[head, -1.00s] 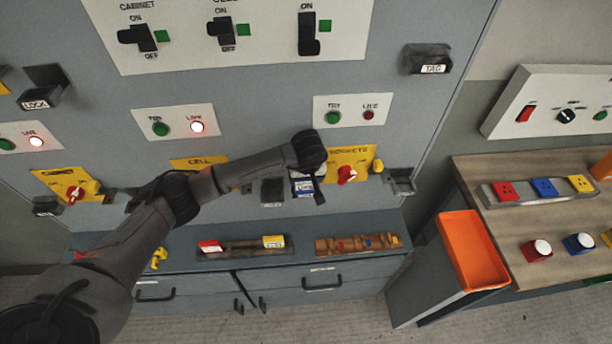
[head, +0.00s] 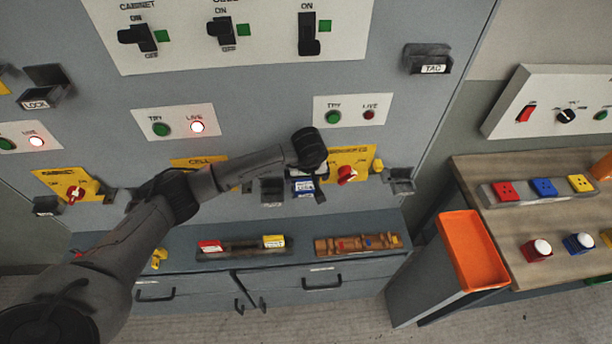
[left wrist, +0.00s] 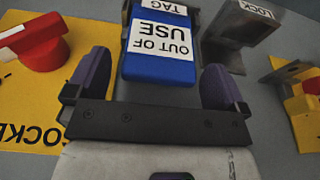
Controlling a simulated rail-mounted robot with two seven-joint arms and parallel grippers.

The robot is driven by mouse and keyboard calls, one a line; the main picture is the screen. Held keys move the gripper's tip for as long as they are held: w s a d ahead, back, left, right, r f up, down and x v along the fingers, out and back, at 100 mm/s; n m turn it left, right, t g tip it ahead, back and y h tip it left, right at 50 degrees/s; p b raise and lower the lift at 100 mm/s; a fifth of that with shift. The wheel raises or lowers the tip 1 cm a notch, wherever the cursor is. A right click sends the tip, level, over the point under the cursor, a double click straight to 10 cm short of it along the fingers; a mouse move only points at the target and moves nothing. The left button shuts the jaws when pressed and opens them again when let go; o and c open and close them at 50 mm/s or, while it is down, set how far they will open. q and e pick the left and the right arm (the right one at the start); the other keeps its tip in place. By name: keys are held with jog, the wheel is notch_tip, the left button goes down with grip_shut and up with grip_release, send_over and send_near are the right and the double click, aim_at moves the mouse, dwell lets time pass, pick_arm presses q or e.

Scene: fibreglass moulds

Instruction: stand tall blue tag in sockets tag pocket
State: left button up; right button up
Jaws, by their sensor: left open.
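The tall blue tag (left wrist: 158,62), with a white "OUT OF USE" label, is in the left wrist view. It appears to stand in the sockets tag pocket (left wrist: 165,6), whose white "TAG" label shows at the top edge; how deep it sits is hidden. In the head view the tag (head: 304,183) shows small below my left wrist. My left gripper (left wrist: 157,72) is open, with one finger on each side of the tag and visible gaps. In the head view my forearm and wrist partly cover the gripper (head: 306,170). My right gripper is out of view.
The yellow sockets plate (head: 352,158) with its red knob (head: 346,174) is just right of the tag. A lock pocket (left wrist: 242,28) is close on the other side. Below is a ledge with a tag rack (head: 243,250) and a brown holder (head: 358,244). An orange tray (head: 470,250) stands right.

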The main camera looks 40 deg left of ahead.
pick_arm(q)
jog(key=v, duration=1.1)
